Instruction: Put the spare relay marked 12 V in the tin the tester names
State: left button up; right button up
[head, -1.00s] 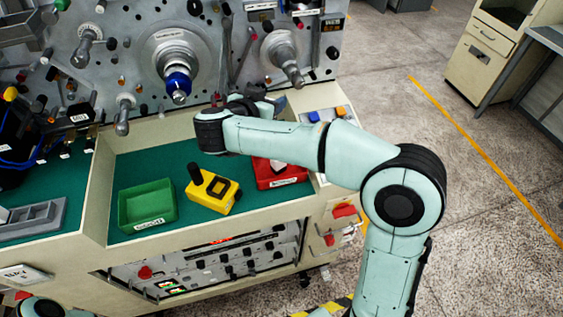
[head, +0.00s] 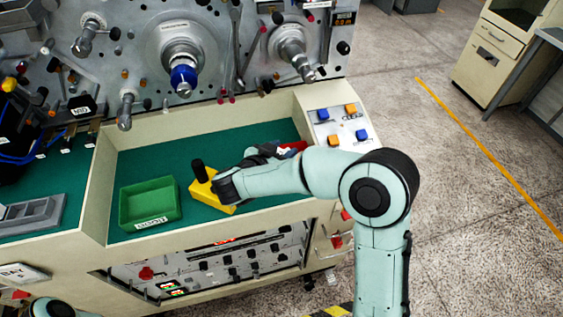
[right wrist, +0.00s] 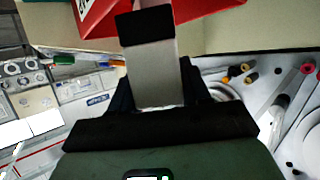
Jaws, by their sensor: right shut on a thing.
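The red tin (head: 293,146) is mostly hidden behind my right arm in the head view. In the right wrist view the red tin (right wrist: 100,16) shows at the top, tilted, with a white label. My left gripper is out of view.
The bench recess has a green mat (head: 240,142), clear at the back, with raised cream edges. A sloped panel (head: 340,125) of blue and orange buttons is to the right. Spindles (head: 183,78) jut from the machine plate above. A grey tray (head: 30,215) lies at left.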

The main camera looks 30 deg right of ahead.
jog(key=shift+f+b, duration=0.3)
jog(key=shift+f, duration=1.85)
jog(key=shift+f, duration=0.1)
jog(key=shift+f, duration=0.15)
jog(key=o, duration=1.1)
jog(key=shift+c, duration=0.2)
jog(key=shift+a+r, duration=0.25)
jog(key=shift+r, duration=0.1)
jog(key=v, duration=1.1)
jog(key=shift+s+a, duration=0.2)
jog(key=shift+s, duration=0.05)
